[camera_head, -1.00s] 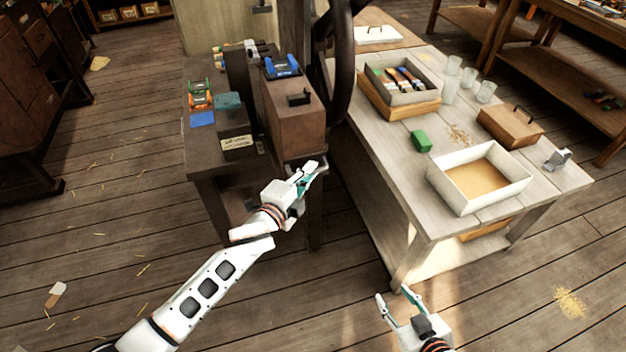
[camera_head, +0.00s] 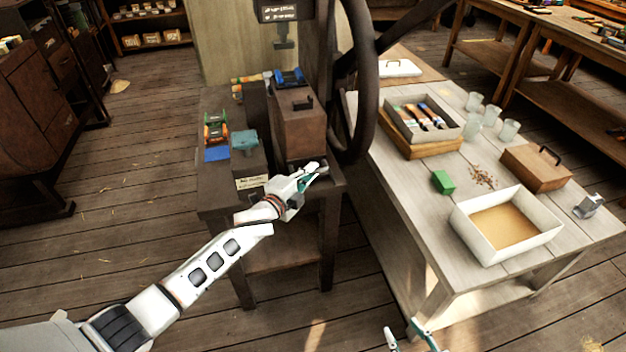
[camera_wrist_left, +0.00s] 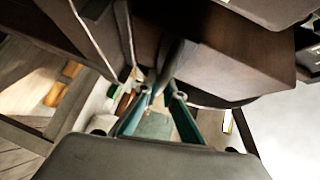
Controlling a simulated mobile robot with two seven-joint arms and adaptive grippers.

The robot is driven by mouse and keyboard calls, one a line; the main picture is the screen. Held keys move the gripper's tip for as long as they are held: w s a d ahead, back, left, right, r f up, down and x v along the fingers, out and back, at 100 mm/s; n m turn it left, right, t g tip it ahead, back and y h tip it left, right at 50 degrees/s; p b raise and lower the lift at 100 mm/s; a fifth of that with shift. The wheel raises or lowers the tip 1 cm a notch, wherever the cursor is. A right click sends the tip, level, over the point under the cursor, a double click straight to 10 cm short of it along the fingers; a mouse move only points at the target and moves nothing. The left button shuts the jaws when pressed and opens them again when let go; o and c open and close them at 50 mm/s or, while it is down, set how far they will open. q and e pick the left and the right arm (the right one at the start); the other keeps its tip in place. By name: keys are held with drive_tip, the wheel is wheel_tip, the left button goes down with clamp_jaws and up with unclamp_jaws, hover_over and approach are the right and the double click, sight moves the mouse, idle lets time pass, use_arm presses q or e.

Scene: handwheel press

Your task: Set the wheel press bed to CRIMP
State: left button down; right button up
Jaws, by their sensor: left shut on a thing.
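The wheel press has a large dark handwheel (camera_head: 365,100) and a head with small, unreadable lettering (camera_head: 285,11). A brown block with a black handle (camera_head: 300,126) stands below the head. My left gripper (camera_head: 318,170) is at the front of the press, just below this block. In the left wrist view its teal fingers (camera_wrist_left: 166,92) close around a dark rod (camera_wrist_left: 176,62); the contact is partly hidden. I cannot read any CRIMP mark. My right gripper (camera_head: 405,338) is at the bottom edge, empty, with its fingers apart.
The dark press stand (camera_head: 212,190) also carries a small box with a paper label (camera_head: 251,183) and coloured clamps (camera_head: 215,130). The pale bench (camera_head: 415,235) on the right holds a white tray (camera_head: 460,222), a green block (camera_head: 443,182) and glasses. Open floor lies in front.

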use_arm(q)
drive_tip(key=shift+w+a, duration=0.2)
drive_tip(key=shift+w, duration=0.3)
drive_tip(key=shift+w+a, duration=0.15)
drive_tip(key=shift+w, duration=0.35)
drive_tip(key=c, duration=2.1)
unclamp_jaws()
drive_tip(key=shift+c, duration=0.2)
drive_tip(key=v, duration=1.2)
